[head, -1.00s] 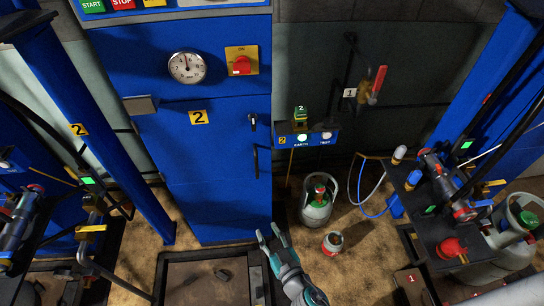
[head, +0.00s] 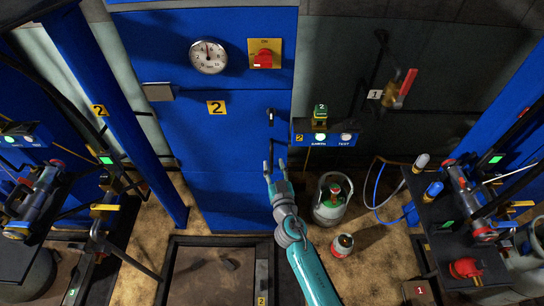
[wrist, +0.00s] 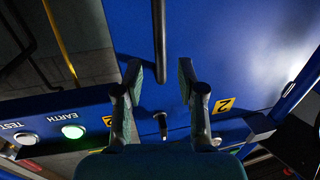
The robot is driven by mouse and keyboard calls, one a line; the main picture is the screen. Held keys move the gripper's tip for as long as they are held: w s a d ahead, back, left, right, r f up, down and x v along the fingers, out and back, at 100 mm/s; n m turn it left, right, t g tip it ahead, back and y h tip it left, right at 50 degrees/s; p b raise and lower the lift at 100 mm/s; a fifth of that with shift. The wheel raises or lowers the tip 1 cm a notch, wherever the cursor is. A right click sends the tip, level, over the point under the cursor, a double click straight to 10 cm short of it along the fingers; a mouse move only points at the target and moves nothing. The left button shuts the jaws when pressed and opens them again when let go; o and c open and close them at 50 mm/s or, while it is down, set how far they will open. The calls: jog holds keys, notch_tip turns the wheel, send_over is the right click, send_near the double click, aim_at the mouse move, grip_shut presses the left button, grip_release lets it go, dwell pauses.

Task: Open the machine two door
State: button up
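The blue door of machine two (head: 235,140) stands shut, marked by a yellow "2" label (head: 216,107). Its small black latch (head: 270,117) is at the right edge. A vertical black bar handle is below the latch, mostly behind my fingers in the head view; it shows in the wrist view (wrist: 159,40). My gripper (head: 275,166) is open and empty in front of the door's right edge. In the wrist view my gripper (wrist: 160,74) has the bar's end lined up between its fingers; I cannot tell whether the bar is inside them. The latch (wrist: 161,125) appears nearer my palm.
A box with EARTH and TEST buttons (head: 325,140) juts out right of the door. A gas cylinder (head: 333,205) and a small red-and-grey canister (head: 342,246) stand on the floor at right. A blue post (head: 120,120) stands left. A dark floor tray (head: 200,280) lies in front.

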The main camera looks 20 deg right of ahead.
aim_at(272, 158)
jog(key=shift+w+d, duration=0.15)
jog(key=shift+w, duration=1)
jog(key=shift+w+d, duration=0.1)
jog(key=shift+w, duration=1.05)
grip_shut()
